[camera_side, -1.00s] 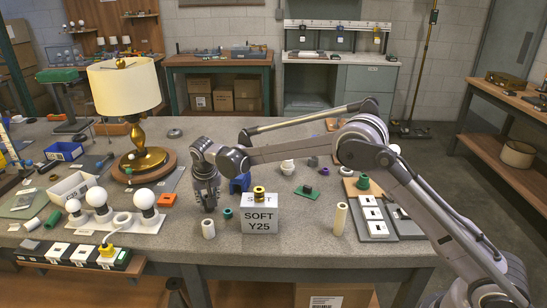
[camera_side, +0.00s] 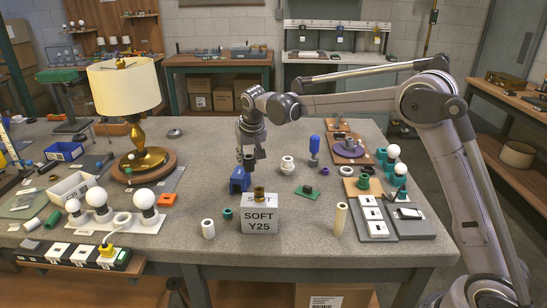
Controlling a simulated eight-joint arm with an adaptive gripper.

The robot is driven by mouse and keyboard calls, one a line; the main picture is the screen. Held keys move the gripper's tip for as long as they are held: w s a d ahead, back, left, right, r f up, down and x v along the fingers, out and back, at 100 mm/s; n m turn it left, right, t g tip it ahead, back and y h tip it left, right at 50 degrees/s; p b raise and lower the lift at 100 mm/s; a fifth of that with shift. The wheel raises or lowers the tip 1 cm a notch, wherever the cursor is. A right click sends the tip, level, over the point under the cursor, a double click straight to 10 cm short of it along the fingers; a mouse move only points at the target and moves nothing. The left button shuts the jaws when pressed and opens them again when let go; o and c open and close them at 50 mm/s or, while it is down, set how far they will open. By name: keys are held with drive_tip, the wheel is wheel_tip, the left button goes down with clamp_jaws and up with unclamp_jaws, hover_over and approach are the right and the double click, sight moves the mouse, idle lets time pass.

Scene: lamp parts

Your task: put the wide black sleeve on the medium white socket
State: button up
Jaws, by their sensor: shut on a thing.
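My gripper (camera_side: 250,156) hangs fingers-down above and slightly right of the blue block, clear of the bench top. It is shut on a small dark piece (camera_side: 248,163), which looks like the wide black sleeve; the fingers hide part of it. A short white socket (camera_side: 287,167) stands upright on the bench to the right of the gripper, apart from it. It looks like the medium white socket, though its size is hard to judge here.
A blue block (camera_side: 239,182) stands just below the gripper. The box marked SOFT Y25 (camera_side: 259,222) is in front, with a brass-coloured piece on top. A green plate (camera_side: 307,192) with a dark piece lies right. A blue-topped post (camera_side: 314,147) stands behind it.

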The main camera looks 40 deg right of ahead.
drive_tip(key=s+d+r+m, duration=0.1)
drive_tip(key=s+d+r, duration=0.1)
drive_tip(key=d, duration=0.7)
drive_tip(key=s+d+r, duration=0.2)
drive_tip(key=d, duration=0.7)
drive_tip(key=s+d+r+m, duration=0.1)
drive_tip(key=s+d+r, duration=0.1)
drive_tip(key=d, duration=0.7)
drive_tip(key=h, duration=0.1)
hover_over(288, 166)
drive_tip(key=w+d, duration=0.1)
wheel_tip(288, 166, down, 6)
drive_tip(key=shift+w+d+f, duration=0.1)
drive_tip(key=shift+f, duration=1.05)
drive_tip(key=shift+w+d+f, duration=0.1)
drive_tip(key=shift+f, duration=1)
drive_tip(key=shift+f, duration=0.4)
drive_tip(key=o, duration=1)
drive_tip(key=shift+o, duration=0.2)
